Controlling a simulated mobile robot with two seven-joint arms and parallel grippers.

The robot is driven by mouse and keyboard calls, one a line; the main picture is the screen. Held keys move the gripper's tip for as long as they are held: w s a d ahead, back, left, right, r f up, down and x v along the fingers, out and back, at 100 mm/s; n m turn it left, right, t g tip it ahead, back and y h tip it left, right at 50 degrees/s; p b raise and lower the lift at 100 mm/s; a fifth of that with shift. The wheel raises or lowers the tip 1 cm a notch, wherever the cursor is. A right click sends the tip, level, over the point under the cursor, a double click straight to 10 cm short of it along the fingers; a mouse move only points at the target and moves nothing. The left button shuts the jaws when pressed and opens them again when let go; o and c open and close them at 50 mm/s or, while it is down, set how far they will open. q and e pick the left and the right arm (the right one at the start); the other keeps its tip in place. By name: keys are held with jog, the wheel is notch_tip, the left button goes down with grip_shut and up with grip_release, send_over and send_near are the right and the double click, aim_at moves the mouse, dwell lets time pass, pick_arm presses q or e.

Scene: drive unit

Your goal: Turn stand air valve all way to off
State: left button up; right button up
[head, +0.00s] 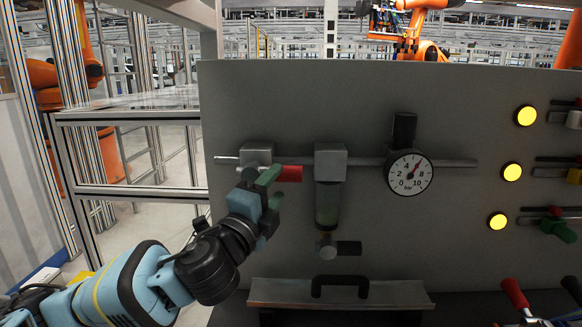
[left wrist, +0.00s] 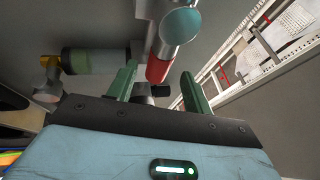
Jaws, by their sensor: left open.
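The stand air valve (head: 257,153) is a grey block on the horizontal pipe at the left of the grey panel. Its red handle (head: 289,173) points right, roughly along the pipe. My left gripper (head: 272,188) is just below and in front of the valve, its green fingers apart and close to the handle. In the left wrist view the red handle (left wrist: 158,70) shows between the two open fingers, with a gap on both sides. I cannot tell whether either finger touches it. My right gripper is not in view.
Right of the valve is a filter unit (head: 329,165) with a bowl, then a round pressure gauge (head: 410,174) with its needle right of top. A black handle (head: 340,286) sits below. Yellow lamps (head: 512,172) and levers are at the right. A metal frame (head: 125,118) stands left.

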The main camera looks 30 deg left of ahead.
pick_arm(q)
jog(key=x, duration=0.7)
jog(key=shift+p, duration=0.45)
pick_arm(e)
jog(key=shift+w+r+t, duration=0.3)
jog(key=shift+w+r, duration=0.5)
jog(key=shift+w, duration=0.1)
pick_arm(q)
jog(key=shift+w, duration=0.15)
grip_shut()
